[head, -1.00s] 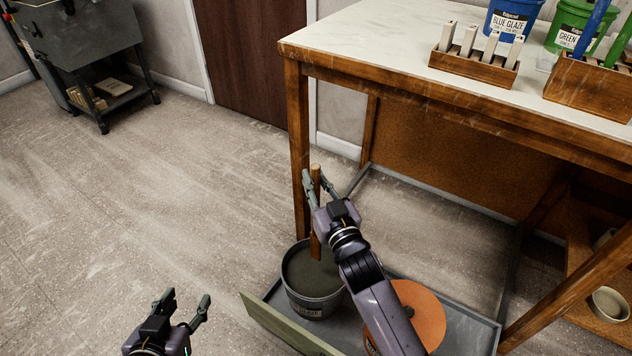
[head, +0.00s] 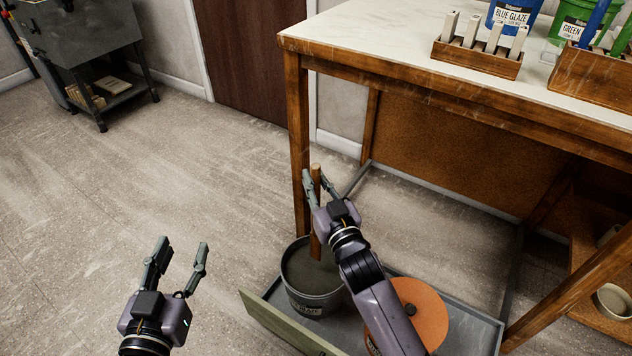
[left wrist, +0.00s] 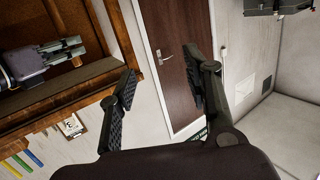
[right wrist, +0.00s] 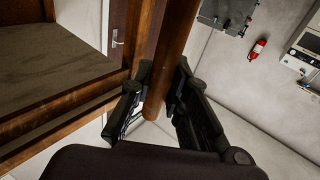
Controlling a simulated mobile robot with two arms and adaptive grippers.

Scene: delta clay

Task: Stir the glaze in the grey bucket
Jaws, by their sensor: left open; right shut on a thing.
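The grey bucket (head: 318,300) stands in a grey tray (head: 462,330) on the floor, with dark grey-green glaze (head: 308,272) in it. A wooden stick (head: 315,235) stands nearly upright above the bucket, its lower end at or in the glaze; I cannot tell how deep. My right gripper (head: 316,184) is shut on the upper part of the stick. The stick (right wrist: 168,60) also shows between the fingers in the right wrist view. My left gripper (head: 180,258) is open and empty, left of the bucket over bare floor. In the left wrist view its fingers (left wrist: 163,92) are spread with nothing between them.
An orange-lidded bucket (head: 418,308) stands right of the grey bucket, partly behind my right arm. A green board (head: 285,325) edges the tray's front. A wooden table (head: 400,40) rises behind, its leg (head: 298,150) close to the stick. The floor at left is clear.

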